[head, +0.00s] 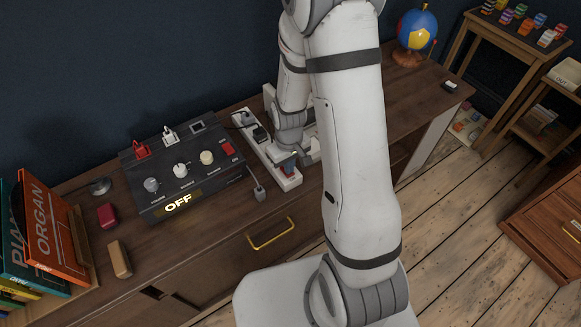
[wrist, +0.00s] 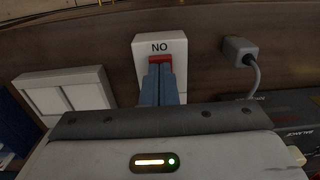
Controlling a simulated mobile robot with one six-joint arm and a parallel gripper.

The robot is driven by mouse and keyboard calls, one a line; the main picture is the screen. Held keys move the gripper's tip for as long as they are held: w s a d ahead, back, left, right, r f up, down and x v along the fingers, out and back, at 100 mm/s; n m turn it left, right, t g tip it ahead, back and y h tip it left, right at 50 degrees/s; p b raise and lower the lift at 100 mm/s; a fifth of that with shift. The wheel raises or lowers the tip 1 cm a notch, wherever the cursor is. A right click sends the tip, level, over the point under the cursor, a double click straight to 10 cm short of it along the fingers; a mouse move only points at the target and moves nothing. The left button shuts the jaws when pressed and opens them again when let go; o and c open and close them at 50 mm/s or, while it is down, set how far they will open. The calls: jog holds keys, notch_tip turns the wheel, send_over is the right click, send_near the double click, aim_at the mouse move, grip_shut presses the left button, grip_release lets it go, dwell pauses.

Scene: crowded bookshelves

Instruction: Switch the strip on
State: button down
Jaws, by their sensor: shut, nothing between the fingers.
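The white power strip (head: 251,150) lies on the wooden cabinet top, right of the black control box. Its end with a red rocker switch (wrist: 161,61) shows in the wrist view, and the lettering beside it appears upside down. My gripper (wrist: 161,70) is shut and empty, its blue-grey fingers reaching over the switch and hiding part of it. I cannot tell whether the tips touch it. In the head view my gripper (head: 288,164) is at the strip's near end, partly hidden by my arm. The switch's setting is unclear.
The black box (head: 185,165) shows a lit "OFF" sign. A grey plug (wrist: 238,49) on a cable lies beside the strip. A white panelled object (wrist: 66,94) stands on the other side. Books (head: 50,230), a globe (head: 415,32) and a drawer handle (head: 270,234) are further away.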

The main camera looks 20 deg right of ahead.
jog(key=shift+r+p, duration=2.4)
jog(key=shift+r, duration=1.05)
jog(key=s+r+m+t, duration=0.1)
jog(key=s+r, duration=0.3)
jog(key=r, duration=0.4)
jog(key=s+d+r+m+t, duration=0.1)
jog(key=s+r, duration=0.4)
jog(key=r, duration=0.3)
jog(key=s+r+m+t, duration=0.1)
jog(key=s+r, duration=0.4)
jog(key=r, duration=0.3)
jog(key=shift+s+d+r+m, duration=0.15)
jog(key=shift+s+d+m, duration=0.1)
jog(key=shift+m, duration=0.05)
